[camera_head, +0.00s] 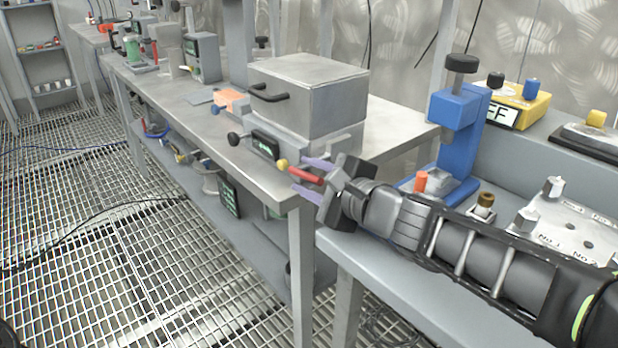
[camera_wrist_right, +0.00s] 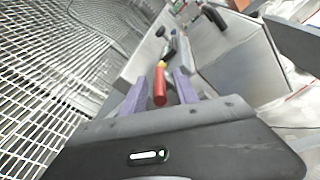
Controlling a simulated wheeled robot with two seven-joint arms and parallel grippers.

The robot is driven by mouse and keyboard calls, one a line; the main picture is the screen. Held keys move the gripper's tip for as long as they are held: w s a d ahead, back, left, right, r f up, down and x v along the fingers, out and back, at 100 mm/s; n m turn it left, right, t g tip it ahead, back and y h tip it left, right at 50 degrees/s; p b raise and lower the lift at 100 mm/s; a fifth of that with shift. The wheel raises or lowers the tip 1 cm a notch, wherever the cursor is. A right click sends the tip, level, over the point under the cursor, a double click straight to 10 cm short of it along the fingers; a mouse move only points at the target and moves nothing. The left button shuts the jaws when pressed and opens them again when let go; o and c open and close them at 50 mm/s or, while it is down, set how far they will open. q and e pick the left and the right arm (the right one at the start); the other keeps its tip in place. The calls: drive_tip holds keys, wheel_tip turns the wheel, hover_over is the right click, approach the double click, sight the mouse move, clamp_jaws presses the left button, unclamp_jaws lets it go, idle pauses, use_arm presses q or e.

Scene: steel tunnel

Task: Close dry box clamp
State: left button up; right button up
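The dry box is a grey metal box (camera_head: 335,105) with a lid and a black handle, standing on the steel table. At its front right corner a red clamp handle (camera_head: 307,176) sticks out towards me, with a yellow knob (camera_head: 282,164) close by. My right gripper (camera_head: 299,174) has its purple fingers spread on either side of the red handle. In the right wrist view the red handle (camera_wrist_right: 160,88) lies between the open fingers (camera_wrist_right: 158,78), with gaps on both sides. The clamp's joint with the box is hard to make out.
A blue press-like stand (camera_head: 455,130) and a yellow device (camera_head: 520,100) stand on the right bench, close to my right arm. A small dark display (camera_head: 265,145) and black knob sit at the box's front.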

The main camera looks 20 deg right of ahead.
clamp_jaws()
idle(1.2)
